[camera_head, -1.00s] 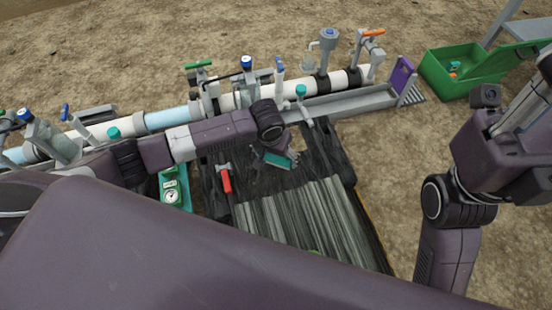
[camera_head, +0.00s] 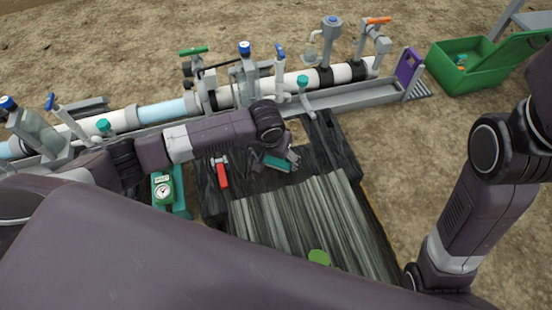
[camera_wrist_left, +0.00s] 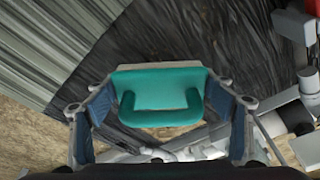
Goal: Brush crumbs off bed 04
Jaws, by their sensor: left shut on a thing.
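A teal brush-like tool with a loop handle (camera_wrist_left: 160,98) sits between the fingers of my left gripper (camera_wrist_left: 160,112). In the head view the left gripper (camera_head: 285,157) is shut on this teal tool (camera_head: 278,164), above the dark far part of a black bench. The bench top (camera_head: 300,215) has a grey-streaked, ribbed panel, which also shows in the wrist view (camera_wrist_left: 45,45). No label reading 04 and no crumbs can be made out. Whether the tool touches the surface is unclear. My right gripper is out of view.
A red-handled tool (camera_head: 222,176) lies on the bench's left side, near a green gauge unit (camera_head: 162,190). A pipe line with valves (camera_head: 165,110) runs behind. A green bin (camera_head: 465,70) stands at the far right. A green round thing (camera_head: 319,257) shows at the near edge.

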